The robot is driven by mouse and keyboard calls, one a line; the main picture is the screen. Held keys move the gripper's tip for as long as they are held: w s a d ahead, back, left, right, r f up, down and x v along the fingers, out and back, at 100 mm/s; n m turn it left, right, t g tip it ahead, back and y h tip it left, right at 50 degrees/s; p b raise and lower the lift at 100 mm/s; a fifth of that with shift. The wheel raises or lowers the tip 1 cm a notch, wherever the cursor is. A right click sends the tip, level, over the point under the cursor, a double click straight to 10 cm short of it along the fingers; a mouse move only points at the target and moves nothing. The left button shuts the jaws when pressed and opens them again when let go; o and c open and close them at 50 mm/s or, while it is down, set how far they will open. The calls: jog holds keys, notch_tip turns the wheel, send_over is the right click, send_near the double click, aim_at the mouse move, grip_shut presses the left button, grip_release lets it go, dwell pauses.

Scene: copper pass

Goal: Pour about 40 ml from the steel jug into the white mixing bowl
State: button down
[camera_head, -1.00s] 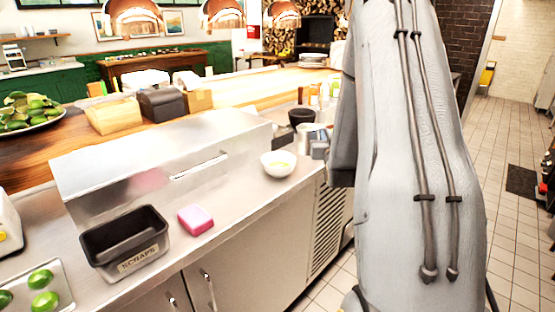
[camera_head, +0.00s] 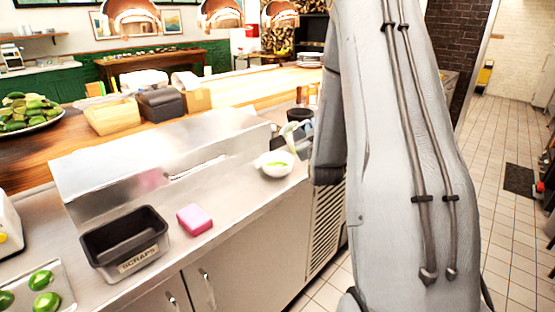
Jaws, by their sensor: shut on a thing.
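The white mixing bowl (camera_head: 268,169) stands on the steel counter near its right end, with something yellow-green inside. The steel jug (camera_head: 294,132) is above and just right of the bowl, tilted to the left, with its mouth towards the bowl. A pale green patch shows at the jug's mouth and runs down near the bowl's rim. I cannot tell for sure whether it is a stream. My gripper (camera_head: 307,129) is at the jug's right side, shut on it; the fingers are small and partly hidden by my arm.
A black scraps bin (camera_head: 125,243), a pink sponge (camera_head: 194,219) and a tray of limes (camera_head: 32,290) are on the counter left of the bowl. A raised steel cover (camera_head: 160,165) stands behind. A dark container (camera_head: 299,114) is behind the jug.

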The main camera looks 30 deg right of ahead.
aim_at(305, 122)
jog(key=shift+w+a+r+n+t, duration=0.15)
jog(key=shift+a+r+n, duration=0.15)
jog(key=shift+a+n, duration=0.2)
jog(key=shift+w+a+r+n+t, duration=0.15)
jog(key=shift+a+r+n, duration=0.15)
jog(key=shift+a+n, duration=0.15)
jog(key=shift+w+a+f+n, duration=0.15)
jog(key=shift+a+n, duration=0.4)
jog(key=shift+n, duration=0.5)
jog(key=shift+a+n+t+y, duration=0.2)
jog(key=shift+n+t+y, duration=0.1)
jog(key=shift+n, duration=0.2)
jog(key=shift+w+a+n+t, duration=0.15)
jog(key=shift+a+n, duration=0.2)
jog(key=shift+n, duration=0.4)
jog(key=shift+a+n+t, duration=0.15)
jog(key=shift+a+n, duration=0.15)
jog(key=shift+n, duration=0.45)
jog(key=shift+d, duration=0.25)
jog(key=shift+s+d+r+n+p, duration=0.2)
jog(key=shift+s+d+n+p, duration=0.3)
jog(key=shift+d, duration=0.4)
jog(key=shift+a+r+y, duration=0.1)
jog(key=shift+r+y, duration=0.05)
jog(key=shift+y, duration=0.25)
